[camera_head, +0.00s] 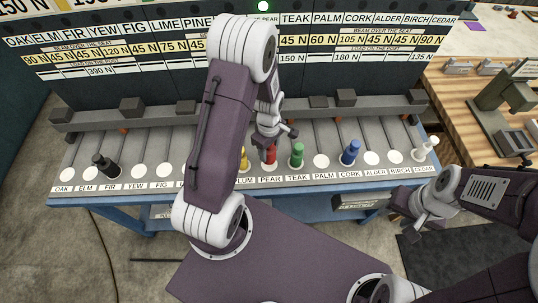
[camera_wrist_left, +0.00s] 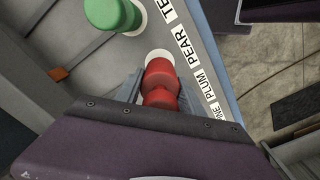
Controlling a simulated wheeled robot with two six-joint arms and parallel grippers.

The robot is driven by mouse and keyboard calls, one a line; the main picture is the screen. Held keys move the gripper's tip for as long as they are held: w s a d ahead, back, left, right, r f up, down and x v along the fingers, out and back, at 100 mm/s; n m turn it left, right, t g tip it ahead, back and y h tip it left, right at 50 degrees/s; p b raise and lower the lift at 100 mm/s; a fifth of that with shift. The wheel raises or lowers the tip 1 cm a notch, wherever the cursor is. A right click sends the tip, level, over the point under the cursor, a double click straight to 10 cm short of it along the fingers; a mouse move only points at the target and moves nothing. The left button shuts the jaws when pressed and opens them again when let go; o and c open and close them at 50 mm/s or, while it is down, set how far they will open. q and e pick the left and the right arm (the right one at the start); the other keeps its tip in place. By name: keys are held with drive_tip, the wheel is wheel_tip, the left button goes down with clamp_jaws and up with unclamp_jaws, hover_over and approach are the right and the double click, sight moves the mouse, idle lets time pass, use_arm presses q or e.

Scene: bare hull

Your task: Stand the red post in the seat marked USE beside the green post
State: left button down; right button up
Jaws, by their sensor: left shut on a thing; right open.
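The red post (camera_head: 269,155) is upright at the seat labelled PEAR, directly left of the green post (camera_head: 296,157) at TEAK. My left gripper (camera_head: 268,138) reaches down from above and is shut on the red post. In the left wrist view the red post (camera_wrist_left: 161,82) sits between the fingers, over a white seat disc (camera_wrist_left: 158,54); whether it bears fully on the seat I cannot tell. The green post (camera_wrist_left: 112,12) stands apart from it. No USE mark is readable. My right gripper (camera_head: 421,219) is open and empty off the bench's front right corner.
A yellow post (camera_head: 244,160) stands at PLUM, close left of the red one. A black post (camera_head: 104,165), a blue post (camera_head: 350,152) and a white post (camera_head: 425,150) stand farther off.

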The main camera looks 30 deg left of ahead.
sight(269, 156)
use_arm(q)
drive_tip(key=shift+w+f, duration=0.1)
drive_tip(key=shift+f, duration=1.9)
drive_tip(key=shift+f, duration=0.15)
drive_tip(key=c, duration=0.7)
unclamp_jaws()
wheel_tip(269, 156, up, 12)
drive_tip(key=shift+r, duration=0.2)
drive_tip(key=shift+s+d+r+m, duration=0.2)
drive_tip(key=shift+s+d+m, duration=0.1)
drive_tip(key=shift+m, duration=0.1)
drive_tip(key=s+d+r+m, duration=0.1)
drive_tip(key=s+m, duration=0.1)
drive_tip(key=m, duration=0.2)
drive_tip(key=s+d+r+m, duration=0.1)
drive_tip(key=s+d+m, duration=0.1)
drive_tip(key=m, duration=0.3)
drive_tip(key=s+d+r+m+t, duration=0.1)
drive_tip(key=s+m, duration=0.2)
drive_tip(key=m, duration=0.2)
drive_tip(key=shift+s+d+r, duration=0.15)
drive_tip(key=shift+s+d, duration=0.05)
drive_tip(key=shift+s, duration=0.2)
